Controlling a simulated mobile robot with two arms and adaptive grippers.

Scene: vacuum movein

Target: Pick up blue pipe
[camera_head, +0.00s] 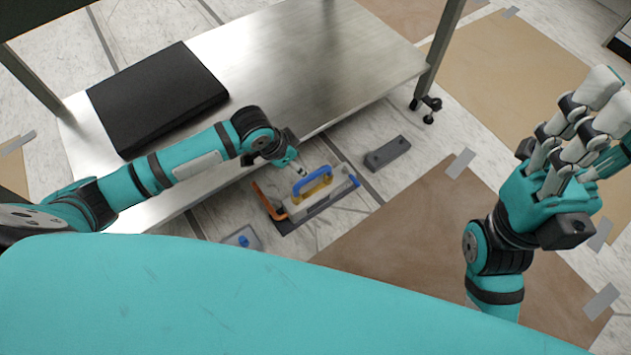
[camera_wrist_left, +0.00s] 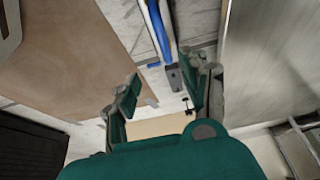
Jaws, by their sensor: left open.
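A blue bent pipe (camera_head: 301,183) stands out on a small grey unit (camera_head: 312,204) below the metal table in the head view. A yellow piece and an orange piece are beside it. My left gripper (camera_head: 297,166) hangs just above and behind the unit, close to the blue pipe. In the left wrist view my left gripper (camera_wrist_left: 160,92) is open and empty, its fingers well apart. A long blue part (camera_wrist_left: 158,32) shows beyond the fingers there; I cannot tell whether it is the same pipe. My right gripper (camera_head: 590,115) is raised at the right, away from the unit.
A steel table (camera_head: 300,60) with a black slab (camera_head: 158,95) stands behind, its front edge close to my left forearm. A dark grey block (camera_head: 387,153) lies on the floor right of the unit. A small plate with a blue knob (camera_head: 243,240) lies left. Brown sheets (camera_head: 430,225) cover the floor.

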